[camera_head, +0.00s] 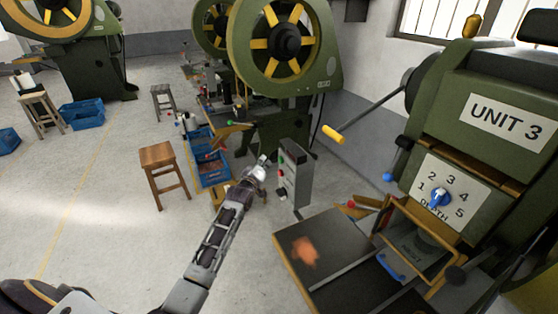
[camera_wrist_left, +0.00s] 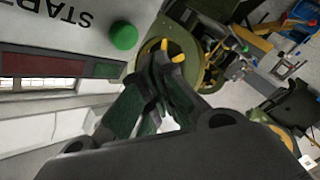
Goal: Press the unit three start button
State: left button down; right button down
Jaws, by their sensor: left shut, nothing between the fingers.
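The unit three press (camera_head: 505,122), green with a "UNIT 3" plate, stands at the right in the head view. A grey control box (camera_head: 293,178) on a post stands left of its table, with small coloured buttons on its side. In the left wrist view a round green button (camera_wrist_left: 124,36) sits on a pale panel beside the upside-down word START. My left gripper (camera_head: 263,161) is shut and empty, just left of the control box. In the wrist view its fingers (camera_wrist_left: 158,66) are below and right of the green button, apparently apart from it. My right gripper is not in view.
The press table (camera_head: 302,258) and its depth dial (camera_head: 439,197) are at the right. A lever with a yellow grip (camera_head: 333,134) sticks out above the box. A wooden stool (camera_head: 158,155) and blue crates (camera_head: 212,170) stand left of it. The left floor is largely open.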

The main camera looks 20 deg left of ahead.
pick_arm(q)
jog(key=shift+s+a+p, duration=0.65)
jog(key=shift+s+a, duration=0.35)
jog(key=shift+s, duration=0.15)
dwell(0.4)
